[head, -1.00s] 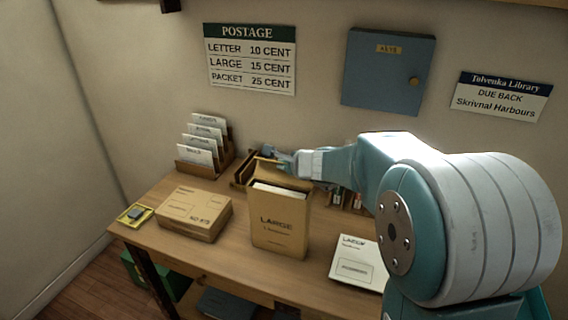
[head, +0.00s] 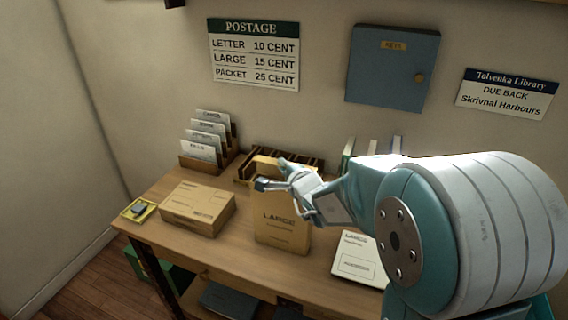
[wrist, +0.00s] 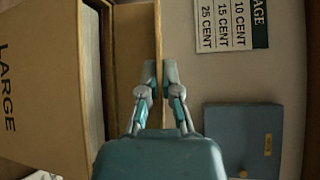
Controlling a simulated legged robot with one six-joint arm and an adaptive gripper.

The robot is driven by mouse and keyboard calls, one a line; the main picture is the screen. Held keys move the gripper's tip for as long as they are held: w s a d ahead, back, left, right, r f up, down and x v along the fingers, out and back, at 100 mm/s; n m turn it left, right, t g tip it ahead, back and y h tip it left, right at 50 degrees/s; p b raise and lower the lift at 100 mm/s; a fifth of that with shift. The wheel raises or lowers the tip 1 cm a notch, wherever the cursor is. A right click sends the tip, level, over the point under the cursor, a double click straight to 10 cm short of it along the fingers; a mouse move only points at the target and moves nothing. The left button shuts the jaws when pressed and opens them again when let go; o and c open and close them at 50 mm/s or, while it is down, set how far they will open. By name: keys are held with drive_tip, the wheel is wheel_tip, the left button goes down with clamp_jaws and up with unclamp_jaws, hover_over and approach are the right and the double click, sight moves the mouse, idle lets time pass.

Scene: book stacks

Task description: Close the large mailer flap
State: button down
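The large mailer (head: 283,232) is a tan cardboard envelope marked LARGE, standing upright on the desk. Its flap (head: 266,162) is raised at the back of the mouth, partly hidden by my gripper (head: 268,180). My gripper is at the mailer's mouth, reaching in from the right and covering much of it. In the wrist view the mailer (wrist: 40,75) is at left, with pale contents inside. The flap (wrist: 157,30) appears as a thin upright strip running to my fingertips (wrist: 160,75), one on each side of it. Whether they touch or press on it is unclear.
A flat carton (head: 198,208) and a yellow tray (head: 138,210) are left of the mailer. A letter rack (head: 207,150) stands behind them. A white packet (head: 358,260) lies right. A wooden rack (head: 310,158) is behind the mailer. A blue key cabinet (head: 392,65) hangs above.

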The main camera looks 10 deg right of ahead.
drive_tip(key=shift+s+a+f+n+t, duration=0.25)
drive_tip(key=shift+s+f+n+t, duration=0.1)
drive_tip(key=shift+n+t, duration=0.25)
drive_tip(key=shift+s+a+f+n+t, duration=0.2)
drive_tip(key=shift+s+n+t, duration=0.1)
drive_tip(key=shift+n+t, duration=0.3)
drive_tip(key=c, duration=0.8)
unclamp_jaws()
drive_tip(key=shift+c, duration=0.2)
drive_tip(key=shift+r, duration=0.1)
drive_tip(key=s+d, duration=0.1)
drive_tip(key=s, duration=0.6)
drive_tip(key=shift+d+f, duration=0.25)
